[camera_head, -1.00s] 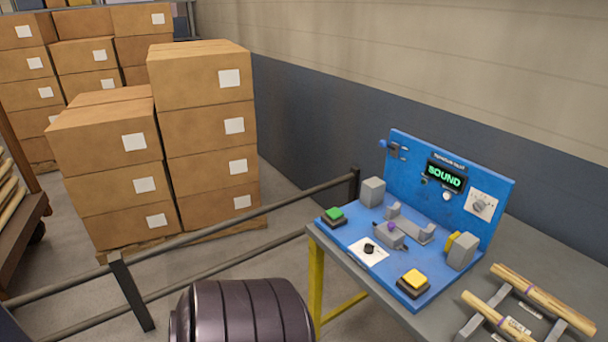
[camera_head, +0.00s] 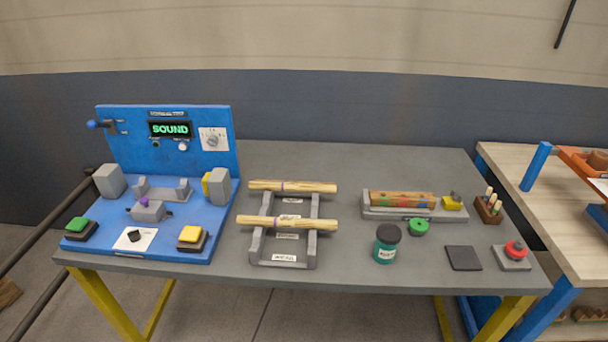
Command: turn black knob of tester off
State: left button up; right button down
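The blue tester (camera_head: 168,150) stands on the left end of the grey table, and its display (camera_head: 170,129) reads "SOUND". A small black knob (camera_head: 134,236) sits on a white plate at the front of its base. A grey dial (camera_head: 213,140) is on a white plate on the upright panel. The base also carries a green button (camera_head: 76,224) at left and a yellow button (camera_head: 191,234) at right. A lever with a blue ball end (camera_head: 92,124) is at the panel's upper left. Neither of my grippers shows in the head view.
A grey rack (camera_head: 257,245) holds two wooden sticks. To its right are a dark-lidded jar (camera_head: 387,245), a grey fixture with a wooden piece (camera_head: 402,199), a black pad (camera_head: 463,258) and a red button (camera_head: 515,250). A wooden bench (camera_head: 550,210) stands at right. The table's back is clear.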

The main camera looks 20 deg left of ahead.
aim_at(134, 236)
jog(key=u, duration=1.6)
jog(key=i+j+u, duration=0.2)
jog(key=u, duration=0.2)
jog(key=i+l, duration=0.05)
jog(key=i, duration=0.05)
